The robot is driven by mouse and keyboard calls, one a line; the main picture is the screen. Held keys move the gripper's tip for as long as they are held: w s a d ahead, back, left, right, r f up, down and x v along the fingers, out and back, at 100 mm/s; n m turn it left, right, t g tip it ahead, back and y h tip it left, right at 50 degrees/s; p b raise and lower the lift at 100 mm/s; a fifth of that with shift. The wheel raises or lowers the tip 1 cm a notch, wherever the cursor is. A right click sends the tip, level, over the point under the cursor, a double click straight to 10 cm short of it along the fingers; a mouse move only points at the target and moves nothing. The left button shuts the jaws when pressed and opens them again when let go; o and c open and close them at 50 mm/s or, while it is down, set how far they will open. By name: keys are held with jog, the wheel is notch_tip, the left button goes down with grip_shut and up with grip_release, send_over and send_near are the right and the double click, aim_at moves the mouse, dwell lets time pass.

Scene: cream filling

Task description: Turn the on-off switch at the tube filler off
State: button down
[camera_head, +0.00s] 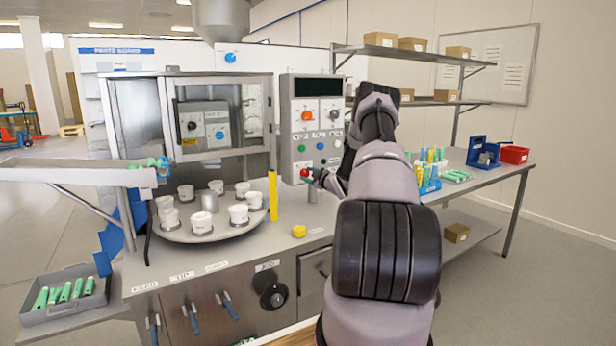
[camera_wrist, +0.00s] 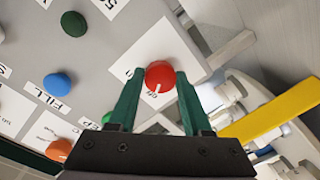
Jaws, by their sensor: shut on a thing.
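The tube filler's control panel (camera_head: 313,142) stands in the middle of the head view. Its red round switch (camera_head: 306,172) sits low on the panel, and my gripper (camera_head: 314,176) is at it, partly hidden by my arm. In the wrist view the red switch (camera_wrist: 159,72) sits on a white label plate (camera_wrist: 133,62). The green fingers of my gripper (camera_wrist: 158,80) stand on either side of it, closed on it. A white mark runs down the near side of the switch. The label's lettering is partly covered.
Blue (camera_wrist: 57,83), dark green (camera_wrist: 74,24) and orange (camera_wrist: 58,149) knobs lie to the left in the wrist view. A yellow bar (camera_head: 273,196) stands beside the panel. White cups stand on a round turntable (camera_head: 170,234) at the left. A yellow piece (camera_head: 299,231) lies on the counter.

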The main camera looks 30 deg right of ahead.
jog(key=shift+f, duration=0.1)
dwell(0.4)
jog(key=shift+c, duration=1.7)
grip_release()
jog(key=s, duration=1)
jog(key=shift+s+d+r, duration=0.4)
jog(key=shift+d, duration=0.05)
